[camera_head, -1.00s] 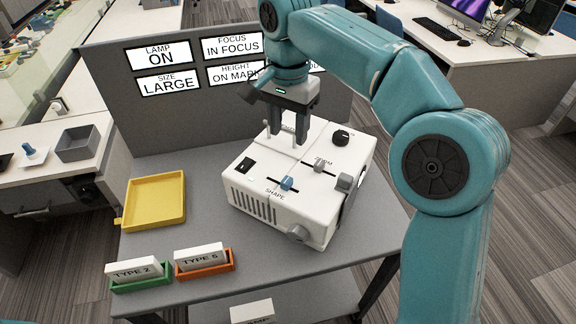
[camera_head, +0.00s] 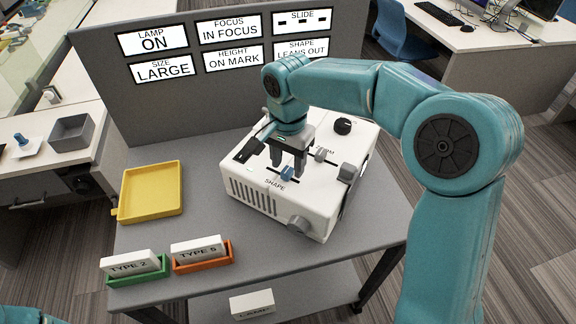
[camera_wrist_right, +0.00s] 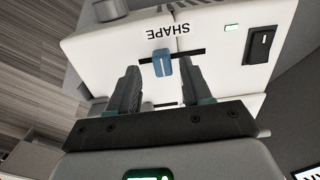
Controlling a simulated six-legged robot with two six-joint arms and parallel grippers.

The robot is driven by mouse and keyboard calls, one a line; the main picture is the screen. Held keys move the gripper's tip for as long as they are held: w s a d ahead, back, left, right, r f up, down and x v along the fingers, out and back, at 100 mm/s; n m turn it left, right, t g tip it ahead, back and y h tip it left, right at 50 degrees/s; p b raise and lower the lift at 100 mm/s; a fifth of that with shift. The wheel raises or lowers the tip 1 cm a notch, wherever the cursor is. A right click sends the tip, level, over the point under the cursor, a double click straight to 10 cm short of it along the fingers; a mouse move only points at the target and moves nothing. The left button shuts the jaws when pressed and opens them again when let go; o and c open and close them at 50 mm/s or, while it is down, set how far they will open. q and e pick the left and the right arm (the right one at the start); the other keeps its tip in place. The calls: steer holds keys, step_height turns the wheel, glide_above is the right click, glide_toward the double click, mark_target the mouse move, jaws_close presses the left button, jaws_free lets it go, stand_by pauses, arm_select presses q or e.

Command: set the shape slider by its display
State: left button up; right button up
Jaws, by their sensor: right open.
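The white projector box (camera_head: 255,183) stands on the grey table. Its blue shape slider knob (camera_head: 286,174) sits in a dark slot above the word SHAPE. In the right wrist view the blue knob (camera_wrist_right: 162,62) is upright in the slot, left of the slot's middle. My right gripper (camera_head: 287,168) is open above the box, pointing down at the knob. In the right wrist view the right gripper (camera_wrist_right: 158,75) has one finger on each side of the knob, with gaps; whether it is at knob height I cannot tell. The shape display (camera_head: 302,49) reads LEANS OUT. My left gripper is out of view.
The zoom slider (camera_head: 320,155), a black dial (camera_head: 342,126) and a grey side knob (camera_head: 299,225) are close by on the box. A yellow tray (camera_head: 151,212), a green holder (camera_head: 138,277) and an orange holder (camera_head: 203,264) stand left, with bare table between.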

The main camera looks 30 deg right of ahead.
steer(key=shift+w+a+f, duration=0.1)
steer(key=shift+w+f, duration=0.1)
steer(key=shift+f, duration=0.9)
steer(key=shift+s, duration=0.1)
jaws_close()
steer(key=shift+w+a+r, duration=0.1)
steer(key=shift+w+a, duration=0.05)
steer(key=shift+w, duration=0.4)
jaws_free()
